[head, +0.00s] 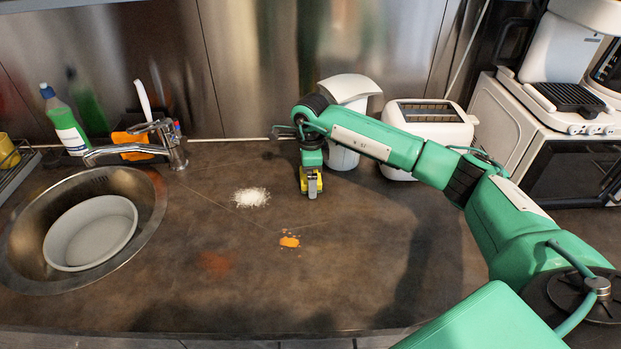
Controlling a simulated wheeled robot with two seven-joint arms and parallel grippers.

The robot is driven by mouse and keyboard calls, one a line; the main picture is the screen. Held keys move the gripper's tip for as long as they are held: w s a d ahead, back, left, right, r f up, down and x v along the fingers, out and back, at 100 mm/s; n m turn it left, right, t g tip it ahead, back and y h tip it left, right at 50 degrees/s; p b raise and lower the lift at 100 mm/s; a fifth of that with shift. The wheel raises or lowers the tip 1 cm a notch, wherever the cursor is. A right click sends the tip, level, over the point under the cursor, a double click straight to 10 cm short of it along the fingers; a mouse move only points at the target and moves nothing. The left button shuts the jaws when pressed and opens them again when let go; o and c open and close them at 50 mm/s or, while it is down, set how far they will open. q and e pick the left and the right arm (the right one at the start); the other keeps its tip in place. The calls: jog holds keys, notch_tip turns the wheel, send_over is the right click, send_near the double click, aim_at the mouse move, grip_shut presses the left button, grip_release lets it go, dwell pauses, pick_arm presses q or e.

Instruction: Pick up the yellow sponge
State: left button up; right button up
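The yellow sponge (312,188) is a small yellow patch at the tip of my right gripper (311,187), in the middle of the counter's back half. The gripper points down, with its fingers at the sponge and covering part of it. It is too small to tell whether the fingers are pressed on the sponge or only around it. I cannot tell whether the sponge touches the counter. My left gripper is out of the picture.
White grains (251,197) and orange crumbs (290,242) lie on the counter (340,270). A white canister (345,158) and a toaster (430,124) stand close behind and right of the gripper. The sink (150,215) with a grey bowl (92,234) and faucet (165,150) are left.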

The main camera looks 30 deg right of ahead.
jog(key=c, duration=0.7)
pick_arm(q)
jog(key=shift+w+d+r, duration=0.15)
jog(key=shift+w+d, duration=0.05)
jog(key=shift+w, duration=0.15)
pick_arm(e)
jog(key=shift+c, duration=0.4)
jog(key=shift+r, duration=0.6)
pick_arm(q)
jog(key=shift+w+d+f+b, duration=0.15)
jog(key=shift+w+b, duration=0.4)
jog(key=shift+b, duration=0.05)
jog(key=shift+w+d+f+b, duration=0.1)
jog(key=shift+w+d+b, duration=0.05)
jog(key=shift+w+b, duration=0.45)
pick_arm(e)
notch_tip(320, 180, up, 19)
jog(key=shift+f, duration=0.1)
